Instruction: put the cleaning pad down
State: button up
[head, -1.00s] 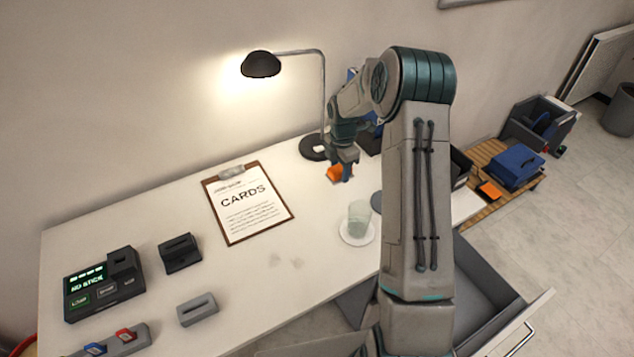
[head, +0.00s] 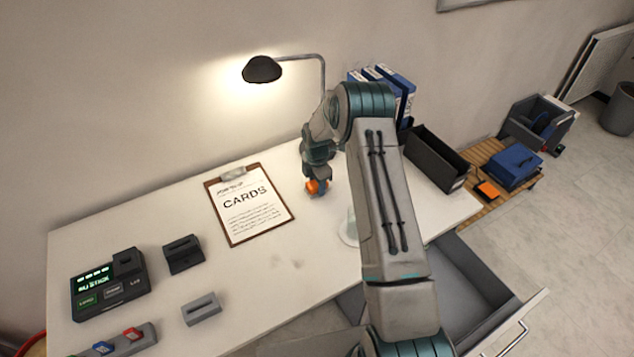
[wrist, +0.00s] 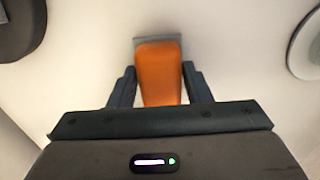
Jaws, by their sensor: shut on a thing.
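The cleaning pad (wrist: 160,72) is an orange block with a grey strip along its far end. My gripper (wrist: 160,88) is shut on it, one dark finger on each side, in the wrist view. In the head view the orange pad (head: 314,187) shows at the end of my gripper (head: 318,184), over the white desk (head: 290,290) just right of the clipboard. I cannot tell whether the pad touches the desk. My arm hides part of the desk to the right.
A clipboard (head: 249,204) lies left of my gripper. A desk lamp (head: 262,69) stands behind, its base hidden by my arm. A glass on a white coaster (head: 347,235) is partly behind my arm. Black tray (head: 437,158) and blue binders (head: 398,88) are at right. Bare desk lies in front.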

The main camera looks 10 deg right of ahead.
jog(key=shift+f, duration=0.15)
jog(key=o, duration=1.1)
